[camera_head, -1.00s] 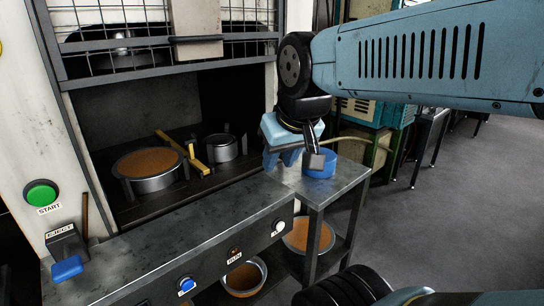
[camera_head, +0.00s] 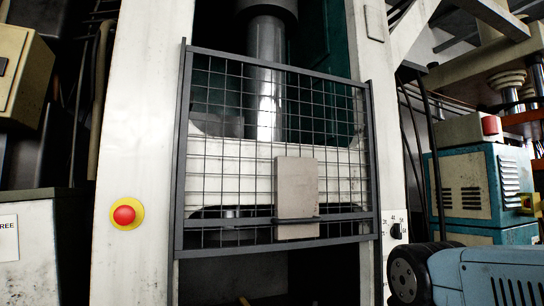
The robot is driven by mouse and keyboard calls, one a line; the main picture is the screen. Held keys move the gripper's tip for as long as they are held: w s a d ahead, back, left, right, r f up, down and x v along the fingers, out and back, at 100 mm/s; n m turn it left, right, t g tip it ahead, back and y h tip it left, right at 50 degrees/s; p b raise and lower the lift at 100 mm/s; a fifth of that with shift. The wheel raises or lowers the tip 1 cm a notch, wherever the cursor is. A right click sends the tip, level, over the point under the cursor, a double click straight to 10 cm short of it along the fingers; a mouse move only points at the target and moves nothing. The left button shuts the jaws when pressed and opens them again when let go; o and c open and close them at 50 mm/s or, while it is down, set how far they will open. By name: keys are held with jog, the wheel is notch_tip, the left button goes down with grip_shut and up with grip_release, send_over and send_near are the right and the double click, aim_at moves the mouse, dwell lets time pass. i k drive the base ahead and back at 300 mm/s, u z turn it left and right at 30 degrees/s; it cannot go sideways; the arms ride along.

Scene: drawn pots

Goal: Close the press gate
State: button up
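The press gate (camera_head: 226,165) is a dark-framed wire mesh panel in the middle of the view, between two white press columns. It is raised, with a dark opening below its bottom edge. A grey plate (camera_head: 296,190) is fixed on the mesh, and a dark horizontal handle bar (camera_head: 298,220) crosses its lower part. The press ram (camera_head: 266,80) stands behind the mesh. My blue arm shows at the lower right, to the right of the gate and apart from it. My gripper is out of view.
A red emergency button on a yellow base (camera_head: 125,214) is on the left column. A dial (camera_head: 396,231) sits on the right column. A teal and cream cabinet (camera_head: 480,190) stands at the right. A cream box (camera_head: 24,72) is at the upper left.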

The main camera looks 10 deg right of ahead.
aim_at(180, 223)
jog(key=z, duration=0.65)
jog(key=k, duration=0.8)
jog(key=u, duration=0.65)
jog(key=i, duration=1)
jog(key=z, duration=0.05)
